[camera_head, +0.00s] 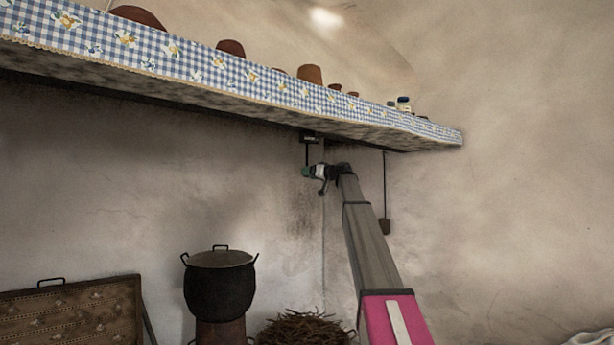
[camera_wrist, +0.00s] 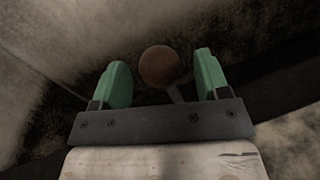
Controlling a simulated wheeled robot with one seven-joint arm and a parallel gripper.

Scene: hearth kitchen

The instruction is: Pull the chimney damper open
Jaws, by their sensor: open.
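The chimney damper shows as a small dark fitting (camera_head: 309,138) under the mantel shelf, with a thin dark rod (camera_head: 307,154) hanging from it. In the wrist view a round brown knob (camera_wrist: 159,64) on a grey stem sits between my green fingertips. My gripper (camera_head: 307,172) is raised at the rod's lower end, and it also shows in the wrist view (camera_wrist: 162,78). Its fingers are apart, one on each side of the knob, with visible gaps. The knob is hidden by my gripper in the head view.
The mantel shelf (camera_head: 210,75) with a checked cloth and several pots runs just above my gripper. A dark hanging tool (camera_head: 384,226) is on the wall to the right. A black lidded pot (camera_head: 220,290), a twig pile (camera_head: 302,330) and a brown panel (camera_head: 70,315) stand below.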

